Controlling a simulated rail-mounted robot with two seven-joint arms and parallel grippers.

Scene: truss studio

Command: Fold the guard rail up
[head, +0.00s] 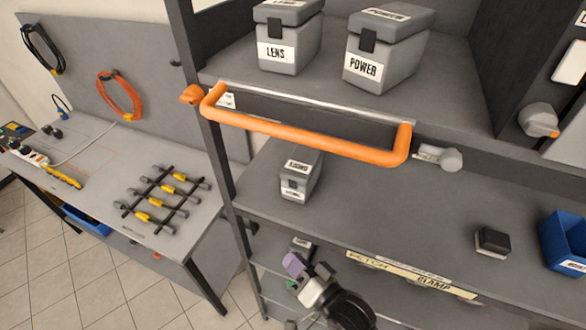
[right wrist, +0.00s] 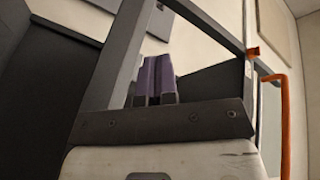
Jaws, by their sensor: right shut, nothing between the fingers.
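The guard rail (head: 310,138) is an orange U-shaped bar along the front edge of the upper shelf in the head view. It is folded down, its long bar lower than the shelf's metal edge strip (head: 315,101). An orange bar, seemingly the rail, shows at the right edge of the right wrist view (right wrist: 285,125). My right gripper (head: 293,264) is low in front of the lower shelves, well below the rail and apart from it. Its purple fingers (right wrist: 154,78) are together and empty. My left gripper is not in view.
Grey cases marked LENS (head: 277,52) and POWER (head: 363,68) stand on the upper shelf behind the rail. A smaller case (head: 299,178), a dark block (head: 492,241) and a blue bin (head: 564,243) are on the shelf below. A workbench (head: 110,170) stands at left.

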